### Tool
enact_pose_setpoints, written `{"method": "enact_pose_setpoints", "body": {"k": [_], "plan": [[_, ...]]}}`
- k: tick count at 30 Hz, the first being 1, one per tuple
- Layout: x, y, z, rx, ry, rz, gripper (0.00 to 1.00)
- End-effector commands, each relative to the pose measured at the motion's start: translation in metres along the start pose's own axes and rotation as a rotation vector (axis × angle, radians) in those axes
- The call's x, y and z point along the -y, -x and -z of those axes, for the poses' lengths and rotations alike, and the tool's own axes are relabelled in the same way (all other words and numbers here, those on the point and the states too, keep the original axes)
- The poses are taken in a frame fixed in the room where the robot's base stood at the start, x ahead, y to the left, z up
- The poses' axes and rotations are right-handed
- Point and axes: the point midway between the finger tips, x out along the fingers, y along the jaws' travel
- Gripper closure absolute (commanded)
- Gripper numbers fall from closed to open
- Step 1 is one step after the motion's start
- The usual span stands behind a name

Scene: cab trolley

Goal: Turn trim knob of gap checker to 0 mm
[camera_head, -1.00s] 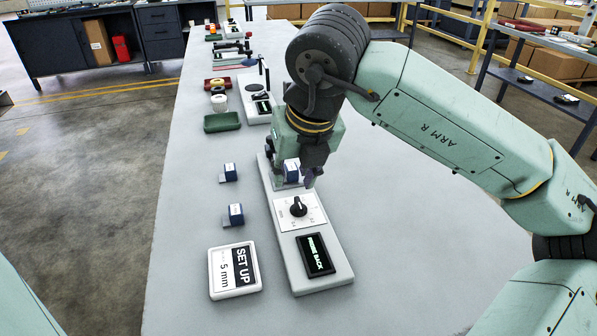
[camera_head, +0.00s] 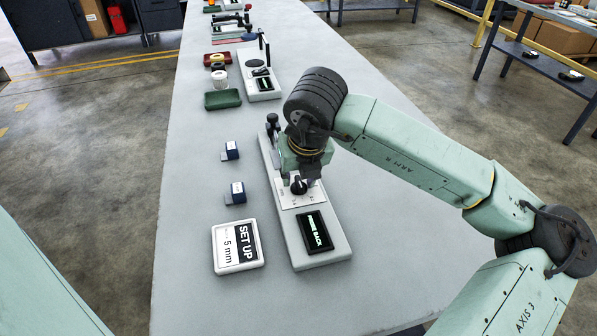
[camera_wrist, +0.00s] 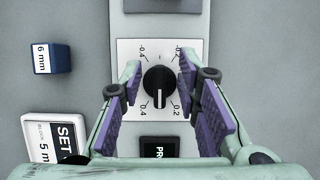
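The gap checker (camera_head: 335,248) is a long pale unit on the bench. Its black trim knob (camera_wrist: 158,88) sits on a white dial plate (camera_wrist: 128,52) marked -0.4, -0.2, 0.2 and 0.4; I see no 0 mark. The knob's white line runs roughly up-down in the wrist view; which end points is unclear. My gripper (camera_wrist: 163,97) is open, one purple-padded finger on each side of the knob, with gaps visible. In the head view my gripper (camera_head: 302,181) is low over the knob. The checker's display (camera_head: 316,232) reads PROBE BACK.
A SET UP card (camera_head: 238,247) reading 5 mm stands left of the checker. Two blue blocks (camera_head: 237,192) (camera_head: 230,150) lie beside it; the nearer reads 6 mm in the wrist view. A green tray (camera_head: 223,99) sits farther back. The bench right of the checker is clear.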

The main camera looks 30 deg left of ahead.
Motion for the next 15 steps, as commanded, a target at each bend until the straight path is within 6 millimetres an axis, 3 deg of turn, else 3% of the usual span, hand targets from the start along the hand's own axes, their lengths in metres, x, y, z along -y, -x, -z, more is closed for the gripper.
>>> {"method": "enact_pose_setpoints", "body": {"k": [5,15], "plan": [[-0.0001,0.0000,0.0000,0.000,0.000,0.000,0.70],[-0.0001,0.0003,0.0000,0.000,0.000,0.000,0.93]]}}
